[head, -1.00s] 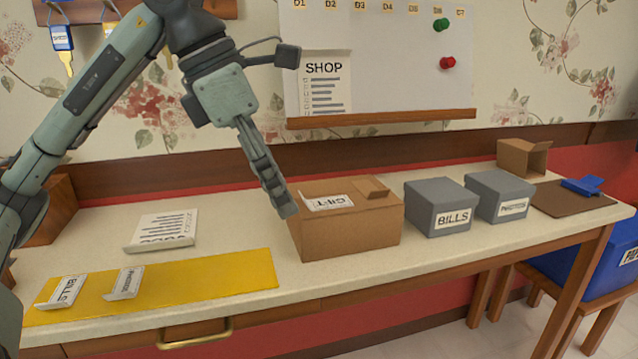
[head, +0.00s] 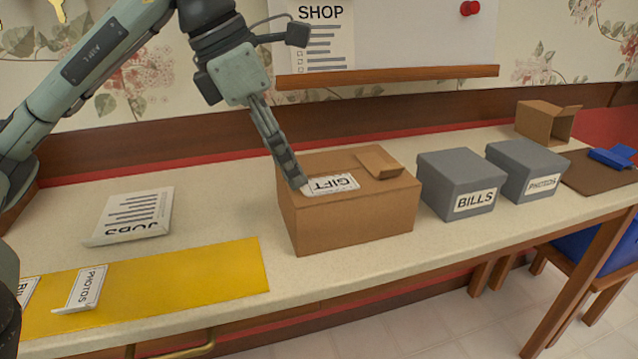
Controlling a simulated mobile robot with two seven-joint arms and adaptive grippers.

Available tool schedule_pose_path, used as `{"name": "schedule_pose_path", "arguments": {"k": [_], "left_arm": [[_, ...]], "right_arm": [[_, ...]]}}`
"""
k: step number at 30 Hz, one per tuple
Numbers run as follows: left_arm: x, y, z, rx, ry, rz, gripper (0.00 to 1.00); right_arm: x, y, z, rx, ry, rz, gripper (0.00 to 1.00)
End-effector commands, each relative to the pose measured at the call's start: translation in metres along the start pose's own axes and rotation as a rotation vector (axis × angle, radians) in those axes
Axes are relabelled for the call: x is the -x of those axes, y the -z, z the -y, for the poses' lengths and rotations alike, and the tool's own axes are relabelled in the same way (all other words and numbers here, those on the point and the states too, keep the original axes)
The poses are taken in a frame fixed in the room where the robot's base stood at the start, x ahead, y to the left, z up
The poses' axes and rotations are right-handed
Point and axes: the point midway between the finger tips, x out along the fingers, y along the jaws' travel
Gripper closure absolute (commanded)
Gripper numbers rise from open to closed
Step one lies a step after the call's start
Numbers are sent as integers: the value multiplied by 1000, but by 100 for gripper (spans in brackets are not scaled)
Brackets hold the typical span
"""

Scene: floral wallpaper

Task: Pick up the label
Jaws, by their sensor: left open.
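A white GIFT label (head: 335,184), its text upside down to me, lies on the top of a closed cardboard box (head: 355,222) in the middle of the table. My left gripper (head: 297,180) points down at the label's left end, seen nearly edge-on. It is open, and its tips overlap the label's edge in the picture; I cannot tell whether they touch it. A PHOTOS label (head: 86,288) lies on the yellow mat (head: 200,280) at the front left. A BILLS label (head: 27,291) is partly cut off at the left edge. My right gripper is out of view.
A JOBS sheet (head: 132,213) lies at the table's back left. Grey BILLS (head: 455,180) and PHOTOS (head: 524,165) boxes stand right of the cardboard box. A board ledge (head: 390,76) is above.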

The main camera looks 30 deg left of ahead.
Motion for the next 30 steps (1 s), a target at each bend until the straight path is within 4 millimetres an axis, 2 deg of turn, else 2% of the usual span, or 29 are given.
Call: {"name": "schedule_pose_path", "arguments": {"k": [1, 5, 13, 22, 30], "left_arm": [[-9, 1, 0, 0, 3, -4, 40], [-24, 1, 0, 0, 2, -3, 40], [-27, 0, 0, -1, 0, 1, 40], [-26, 0, 0, 0, 0, 0, 76], [-26, 0, 0, 0, 0, 0, 76]], "right_arm": [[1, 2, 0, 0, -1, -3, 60], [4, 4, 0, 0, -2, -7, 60], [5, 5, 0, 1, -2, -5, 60], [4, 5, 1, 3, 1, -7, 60], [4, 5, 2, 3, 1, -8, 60]]}}
